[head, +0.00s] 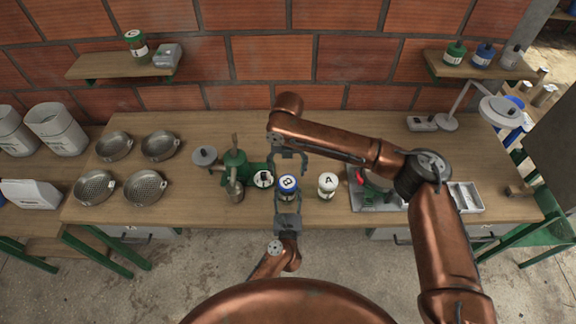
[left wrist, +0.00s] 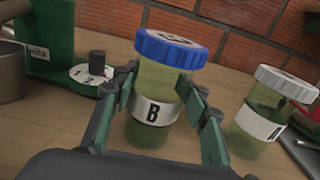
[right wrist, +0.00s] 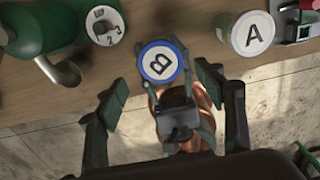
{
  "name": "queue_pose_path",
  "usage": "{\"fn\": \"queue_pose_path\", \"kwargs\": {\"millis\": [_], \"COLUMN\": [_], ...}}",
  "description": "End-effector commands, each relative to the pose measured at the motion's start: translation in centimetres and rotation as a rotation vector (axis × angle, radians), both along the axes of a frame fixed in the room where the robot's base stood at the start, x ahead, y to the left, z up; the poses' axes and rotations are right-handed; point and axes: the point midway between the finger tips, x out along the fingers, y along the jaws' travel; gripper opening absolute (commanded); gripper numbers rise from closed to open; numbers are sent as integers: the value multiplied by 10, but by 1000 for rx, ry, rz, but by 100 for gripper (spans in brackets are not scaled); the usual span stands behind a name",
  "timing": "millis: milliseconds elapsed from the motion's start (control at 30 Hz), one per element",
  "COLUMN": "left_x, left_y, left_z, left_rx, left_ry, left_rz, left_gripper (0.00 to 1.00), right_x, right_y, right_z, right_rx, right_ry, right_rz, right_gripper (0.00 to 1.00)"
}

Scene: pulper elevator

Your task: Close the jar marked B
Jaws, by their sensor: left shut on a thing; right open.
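The jar marked B (left wrist: 150,125) is a greenish see-through jar with a white label, standing upright on the workbench. A blue-rimmed lid (left wrist: 172,48) with a white top marked B sits on its mouth; I cannot tell whether it is screwed tight. The lid also shows in the head view (head: 288,183) and the right wrist view (right wrist: 160,63). My left gripper (left wrist: 160,88) is shut on the jar's body from the front, one finger on each side. My right gripper (head: 288,150) is open, pointing down above the jar, with its fingers apart and empty.
The jar marked A (head: 328,186), with a white lid, stands close to the right. A green pulper (head: 236,165) and a numbered dial (head: 263,179) are close to the left. Metal sieves (head: 145,187) lie further left. A metal tray (head: 465,197) is at the right.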

Motion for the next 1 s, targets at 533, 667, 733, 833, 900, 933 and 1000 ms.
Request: {"fn": "queue_pose_path", "kwargs": {"millis": [533, 667, 733, 833, 900, 933, 1000], "left_x": [0, 0, 0, 0, 0, 0, 0], "left_y": [0, 0, 0, 0, 0, 0, 0], "left_z": [0, 0, 0, 0, 0, 0, 0], "left_rx": [0, 0, 0, 0, 0, 0, 0], "left_ry": [0, 0, 0, 0, 0, 0, 0], "left_rz": [0, 0, 0, 0, 0, 0, 0], "left_gripper": [0, 0, 0, 0, 0, 0, 0], "right_x": [0, 0, 0, 0, 0, 0, 0], "right_y": [0, 0, 0, 0, 0, 0, 0], "right_z": [-61, -62, -61, -61, -61, -61, -61], "right_rx": [-1, -1, -1, -1, -1, -1, -1], "right_ry": [0, -1, -1, -1, -1, -1, -1], "right_rz": [0, 0, 0, 0, 0, 0, 0], "right_gripper": [63, 63, 63, 61, 56, 54, 49]}}
